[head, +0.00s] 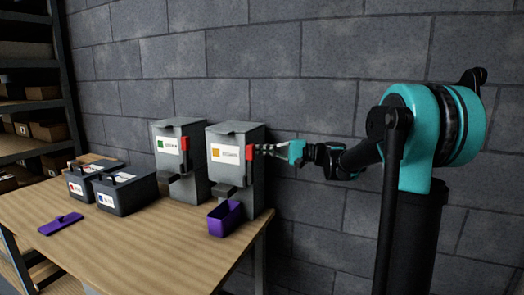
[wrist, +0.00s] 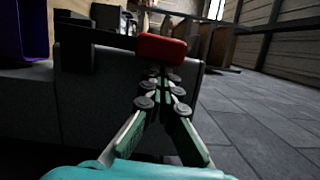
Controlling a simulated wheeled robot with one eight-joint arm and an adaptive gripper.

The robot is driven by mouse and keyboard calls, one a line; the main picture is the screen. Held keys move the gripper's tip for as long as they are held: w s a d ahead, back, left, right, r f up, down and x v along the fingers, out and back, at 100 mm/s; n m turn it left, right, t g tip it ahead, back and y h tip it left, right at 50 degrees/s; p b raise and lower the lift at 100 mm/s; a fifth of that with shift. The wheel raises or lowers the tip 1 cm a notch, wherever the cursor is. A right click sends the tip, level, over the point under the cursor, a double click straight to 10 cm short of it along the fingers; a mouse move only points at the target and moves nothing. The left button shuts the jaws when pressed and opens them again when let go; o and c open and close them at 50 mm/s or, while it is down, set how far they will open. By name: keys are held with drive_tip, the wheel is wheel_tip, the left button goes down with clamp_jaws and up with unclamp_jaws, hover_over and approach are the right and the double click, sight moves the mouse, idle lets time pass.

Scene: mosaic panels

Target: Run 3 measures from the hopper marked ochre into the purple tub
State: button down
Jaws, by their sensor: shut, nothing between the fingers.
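The hopper with the orange square label (head: 245,170) is a grey box on the table's right end; its label text is too small to read surely. The purple tub (head: 225,220) stands on the table below its spout; part of it shows in the wrist view (wrist: 30,35). A red lever (head: 250,147) is on the hopper's right side, and it also shows in the wrist view (wrist: 162,48). My gripper (head: 260,149) is shut and empty, its fingertips (wrist: 160,72) close against the lever. I cannot tell whether they touch it. The tub's contents are hidden.
A second hopper with a green label (head: 180,165) stands to the left, with its own red lever. Two dark labelled bins (head: 125,195) (head: 82,185) and a flat purple piece (head: 60,223) lie further left. The table's front (head: 150,250) is bare. A grey wall is behind.

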sight(252, 153)
drive_tip(key=shift+s, duration=0.1)
drive_tip(key=shift+s+a+r+n, duration=0.15)
drive_tip(key=shift+s+n, duration=0.1)
drive_tip(key=shift+n, duration=0.15)
drive_tip(key=shift+s+a+r+n+h, duration=0.1)
drive_tip(key=shift+s+a+n+h, duration=0.05)
drive_tip(key=shift+s+n, duration=0.3)
drive_tip(key=shift+s+a+r+n+h, duration=0.1)
drive_tip(key=shift+s+n+h, duration=0.05)
drive_tip(key=shift+s+n, duration=0.25)
drive_tip(key=s+n, duration=0.1)
drive_tip(key=s+a+n, duration=0.1)
drive_tip(key=s+n+h, duration=0.1)
drive_tip(key=s+n, duration=0.1)
drive_tip(key=shift+s+a, duration=0.1)
drive_tip(key=shift+a, duration=0.15)
drive_tip(key=shift+s+a+f+n+t+h, duration=0.15)
drive_tip(key=shift+s+a+f+n, duration=0.2)
drive_tip(key=shift+s+n, duration=0.3)
drive_tip(key=shift+s+a+f+n+t+h, duration=0.2)
drive_tip(key=shift+s+f+n, duration=0.3)
drive_tip(key=shift+s, duration=0.3)
drive_tip(key=shift+s+a+f+n+t+h, duration=0.2)
drive_tip(key=shift+s+f+n, duration=0.25)
drive_tip(key=shift+s, duration=0.3)
drive_tip(key=shift+f, duration=0.1)
drive_tip(key=shift+a, duration=0.1)
